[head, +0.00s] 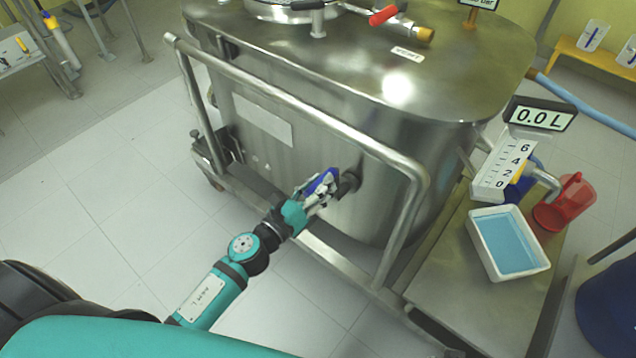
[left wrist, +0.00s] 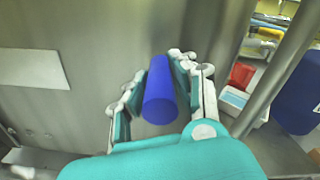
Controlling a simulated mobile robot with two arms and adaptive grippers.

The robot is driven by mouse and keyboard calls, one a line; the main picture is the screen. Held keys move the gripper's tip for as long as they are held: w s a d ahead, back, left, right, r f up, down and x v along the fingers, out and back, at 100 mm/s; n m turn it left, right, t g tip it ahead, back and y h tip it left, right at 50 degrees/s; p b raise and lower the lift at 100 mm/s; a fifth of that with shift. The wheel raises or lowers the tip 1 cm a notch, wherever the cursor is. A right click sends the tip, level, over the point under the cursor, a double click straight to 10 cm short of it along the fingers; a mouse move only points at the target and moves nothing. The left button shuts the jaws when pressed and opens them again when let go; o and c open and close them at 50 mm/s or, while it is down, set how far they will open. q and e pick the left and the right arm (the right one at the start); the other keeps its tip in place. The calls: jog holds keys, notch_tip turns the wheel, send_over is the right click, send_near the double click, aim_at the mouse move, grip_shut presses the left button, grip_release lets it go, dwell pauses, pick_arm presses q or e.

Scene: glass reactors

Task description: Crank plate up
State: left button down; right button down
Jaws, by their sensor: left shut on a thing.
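A blue crank handle (head: 321,182) sticks out from a dark hub (head: 348,183) on the front wall of the steel vessel (head: 330,140). My left gripper (head: 318,192) is at the handle, inside the front rail. In the left wrist view the blue handle (left wrist: 160,92) lies between the two fingers of my left gripper (left wrist: 158,88), which is shut on it. The crank arm is mostly hidden behind the gripper. I see no plate that I can name for certain. My right gripper is not in view.
A steel rail frame (head: 290,100) runs around the vessel front, close to my left arm. At right, a side shelf holds a white tray (head: 541,268) with blue liquid and a red jug (head: 566,203). A display (head: 540,115) reads 0.0 L. Floor at left is clear.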

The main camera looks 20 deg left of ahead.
pick_arm(q)
jog(key=shift+d+r, duration=0.2)
jog(key=shift+d, duration=0.1)
jog(key=c, duration=1.1)
grip_release()
jog(key=shift+s, duration=0.1)
jog(key=v, duration=1.2)
jog(key=shift+a, duration=0.1)
